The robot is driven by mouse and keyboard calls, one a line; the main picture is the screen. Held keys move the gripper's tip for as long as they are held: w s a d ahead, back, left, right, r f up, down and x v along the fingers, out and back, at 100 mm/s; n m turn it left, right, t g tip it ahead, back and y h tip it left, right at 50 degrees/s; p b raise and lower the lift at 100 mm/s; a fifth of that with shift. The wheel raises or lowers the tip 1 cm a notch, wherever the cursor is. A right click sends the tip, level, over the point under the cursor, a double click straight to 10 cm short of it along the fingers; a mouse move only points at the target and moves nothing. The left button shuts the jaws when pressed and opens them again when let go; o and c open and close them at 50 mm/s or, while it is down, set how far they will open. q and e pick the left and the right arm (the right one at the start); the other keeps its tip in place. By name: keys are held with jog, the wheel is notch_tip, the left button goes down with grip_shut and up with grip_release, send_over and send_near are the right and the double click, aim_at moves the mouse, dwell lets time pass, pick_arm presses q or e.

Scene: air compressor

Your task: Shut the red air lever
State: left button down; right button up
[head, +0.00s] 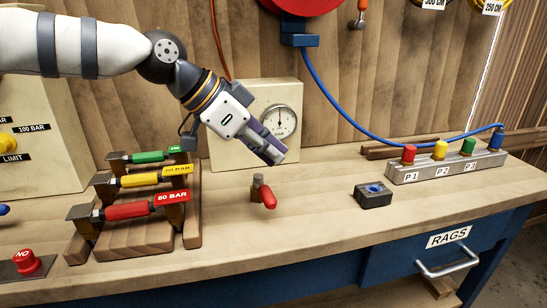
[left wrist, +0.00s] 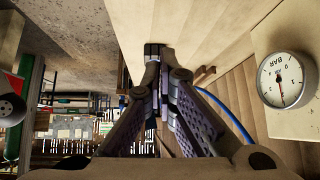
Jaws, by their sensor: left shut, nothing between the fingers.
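The red air lever (head: 267,196) sits on a small brown valve post on the workbench, in the middle of the head view. Its red handle slants down and to the right, toward the front edge. My left gripper (head: 271,153) is shut and empty. It hangs above and behind the lever, in front of the gauge box, apart from the lever. In the left wrist view, the closed fingertips (left wrist: 155,52) meet with nothing between them. The lever cannot be made out in that view. My right gripper is not in view.
A box with a round pressure gauge (head: 280,121) stands behind my left gripper. A wooden rack (head: 137,236) with green, yellow and red bar handles is on the left. A small dark block (head: 373,196) and a grey port strip (head: 440,167) lie right. Bench around the lever is clear.

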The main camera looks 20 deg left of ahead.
aim_at(265, 191)
pick_arm(q)
jog(key=b+x, duration=0.1)
jog(key=x, duration=0.7)
jog(key=shift+f, duration=0.4)
jog(key=s+a, duration=0.2)
jog(key=shift+a+r+p, duration=0.15)
jog(key=shift+a+p, duration=0.15)
jog(key=shift+p, duration=0.05)
jog(key=shift+s+a, duration=0.2)
jog(key=shift+f, duration=0.3)
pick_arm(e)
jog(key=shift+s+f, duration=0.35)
